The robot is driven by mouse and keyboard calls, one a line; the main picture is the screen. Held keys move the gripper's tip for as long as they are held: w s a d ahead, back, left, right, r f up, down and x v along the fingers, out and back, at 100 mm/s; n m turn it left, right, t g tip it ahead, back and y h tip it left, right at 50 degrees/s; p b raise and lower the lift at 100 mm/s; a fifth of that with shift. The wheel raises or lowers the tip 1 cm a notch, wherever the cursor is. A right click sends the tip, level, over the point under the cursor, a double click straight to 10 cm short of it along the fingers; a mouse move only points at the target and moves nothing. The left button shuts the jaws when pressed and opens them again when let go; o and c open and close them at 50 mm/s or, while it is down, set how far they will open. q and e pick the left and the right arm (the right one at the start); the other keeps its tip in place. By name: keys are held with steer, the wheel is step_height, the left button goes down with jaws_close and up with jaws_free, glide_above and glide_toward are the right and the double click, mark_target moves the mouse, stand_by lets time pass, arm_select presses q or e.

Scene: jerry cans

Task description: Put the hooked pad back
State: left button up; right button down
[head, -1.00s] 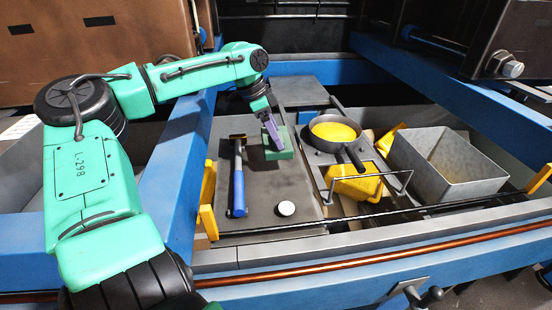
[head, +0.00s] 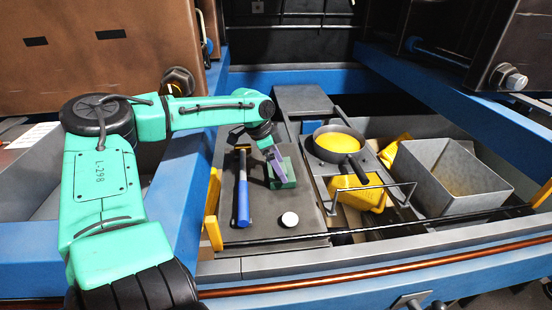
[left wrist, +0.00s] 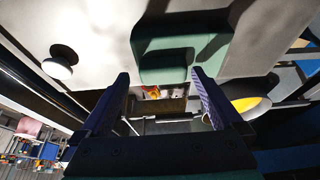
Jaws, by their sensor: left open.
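The green pad (head: 287,178), which I take for the hooked pad, is on the dark grey panel (head: 262,226), right of the blue-handled hammer. No hook can be made out on it. My left gripper (head: 279,172) has purple fingers that overlap the pad in the head view. In the left wrist view the pad (left wrist: 182,45) is a dark green block just beyond the fingertips. The fingers (left wrist: 161,76) are spread apart, with nothing clearly between them. Whether they touch the pad cannot be told. My right gripper is not in view.
A hammer (head: 242,200) and a white disc (head: 290,219) lie on the panel. To the right are a pan with yellow contents (head: 338,146), a yellow jerry can (head: 358,191) and an open grey metal box (head: 453,180). Blue beams (head: 180,205) border the area. The panel's front part is mostly clear.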

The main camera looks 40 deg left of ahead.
arm_select(q)
steer(key=b+v, duration=0.1)
steer(key=v, duration=1.3)
steer(key=shift+a+r, duration=0.1)
steer(key=shift+r, duration=0.05)
